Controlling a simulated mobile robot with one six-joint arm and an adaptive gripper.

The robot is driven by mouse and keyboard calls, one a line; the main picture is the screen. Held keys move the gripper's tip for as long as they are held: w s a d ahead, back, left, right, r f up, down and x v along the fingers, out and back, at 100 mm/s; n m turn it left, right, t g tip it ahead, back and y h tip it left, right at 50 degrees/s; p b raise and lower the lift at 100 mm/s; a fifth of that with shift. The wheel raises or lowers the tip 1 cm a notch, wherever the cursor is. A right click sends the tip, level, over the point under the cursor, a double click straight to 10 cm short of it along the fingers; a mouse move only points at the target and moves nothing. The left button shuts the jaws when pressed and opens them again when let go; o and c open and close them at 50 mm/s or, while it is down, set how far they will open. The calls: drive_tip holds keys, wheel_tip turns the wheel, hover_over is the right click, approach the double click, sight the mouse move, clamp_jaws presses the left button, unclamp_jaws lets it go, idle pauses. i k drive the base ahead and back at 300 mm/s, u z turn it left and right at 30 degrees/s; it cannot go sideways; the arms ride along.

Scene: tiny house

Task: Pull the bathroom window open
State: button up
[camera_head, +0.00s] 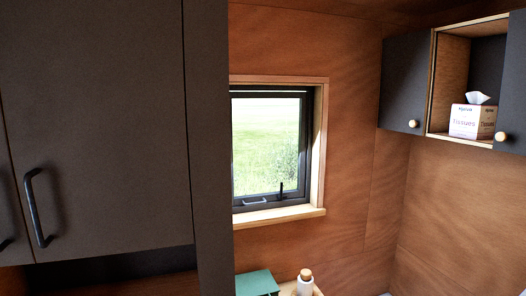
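The bathroom window (303,150) is in the middle of the view, set in a light wooden surround in the wood-panelled wall. It has a dark frame, and grass and a bush show through the glass. A small dark upright handle (281,191) stands at the bottom rail, right of centre. A pale, flat fitting (255,201) sits on the bottom rail to its left. The sash looks closed, though the left edge of the window is hidden behind the tall grey cabinet. My gripper is not in view.
A tall grey cabinet (100,110) with dark handles fills the left side. A wall cabinet (405,80) with an open shelf holding a tissue box (473,121) hangs at upper right. Below the window are a green box (257,283) and a bottle with a wooden cap (305,284).

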sight(258, 198)
drive_tip(key=u, duration=0.25)
drive_tip(key=i, duration=0.9)
drive_tip(key=u, duration=0.05)
